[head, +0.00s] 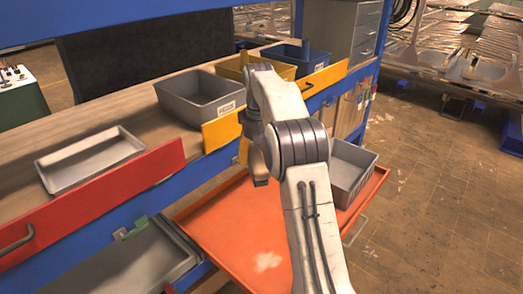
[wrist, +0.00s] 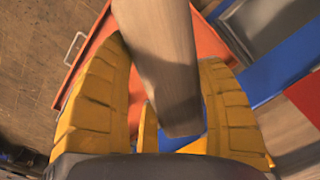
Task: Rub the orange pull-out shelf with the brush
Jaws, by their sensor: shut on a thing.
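The orange pull-out shelf (head: 225,225) extends from the blue rack at the lower middle of the head view, with a pale patch near its front. It also shows behind my gripper in the wrist view (wrist: 205,42). My gripper (wrist: 166,60) has its yellow fingers shut on the pale wooden brush (wrist: 160,60). In the head view the brush (head: 260,168) hangs below my wrist over the back part of the shelf. Its bristles are not clearly seen, and I cannot tell whether it touches the shelf. My arm hides part of the shelf.
A grey bin (head: 352,172) stands on the shelf's right side. Above are a grey bin (head: 200,98), a shallow tray (head: 90,158) and red (head: 100,205) and yellow (head: 222,128) front panels. Left of my arm, the shelf is clear. Open floor lies right.

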